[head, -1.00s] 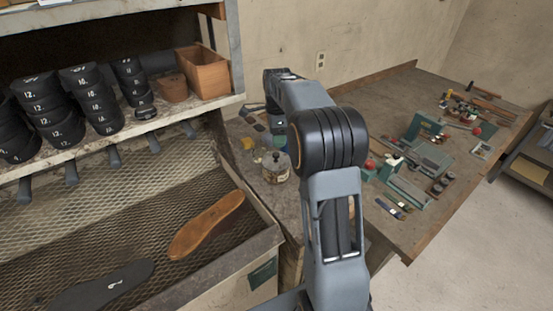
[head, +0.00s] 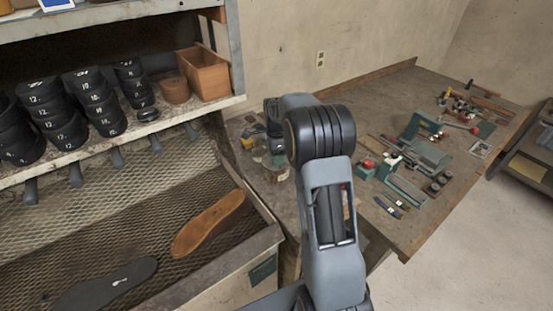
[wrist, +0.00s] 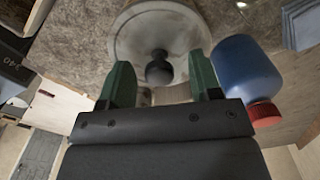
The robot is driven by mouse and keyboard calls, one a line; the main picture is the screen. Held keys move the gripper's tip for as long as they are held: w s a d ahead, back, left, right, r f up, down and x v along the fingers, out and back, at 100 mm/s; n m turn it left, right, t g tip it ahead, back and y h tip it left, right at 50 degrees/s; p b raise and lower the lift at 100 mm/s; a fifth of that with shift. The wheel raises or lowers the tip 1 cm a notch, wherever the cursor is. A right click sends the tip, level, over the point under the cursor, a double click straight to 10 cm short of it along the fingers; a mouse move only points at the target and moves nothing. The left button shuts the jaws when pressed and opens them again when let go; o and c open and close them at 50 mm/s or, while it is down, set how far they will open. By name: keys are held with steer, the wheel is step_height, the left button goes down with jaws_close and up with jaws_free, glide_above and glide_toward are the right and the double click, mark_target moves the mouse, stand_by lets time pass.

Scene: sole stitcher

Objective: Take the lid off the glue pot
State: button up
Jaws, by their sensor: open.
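The glue pot (head: 278,174) stands on the bench just left of my arm in the head view, its top partly hidden by my gripper (head: 274,149). In the wrist view, the pot's round grey lid (wrist: 185,35) with a dark ball knob (wrist: 158,70) lies ahead of my gripper (wrist: 159,64). The two green fingers are open, one on each side of the knob. They look apart from it, and I cannot tell how far the tips are from the lid.
A blue bottle with a red cap (wrist: 248,78) stands close to the right finger in the wrist view. Tools and green fixtures (head: 420,150) cover the bench to the right. A shelf of black lasts (head: 95,98) and a mesh tray with soles (head: 208,223) are at left.

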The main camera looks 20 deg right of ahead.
steer(key=c, duration=1)
steer(key=shift+r, duration=0.1)
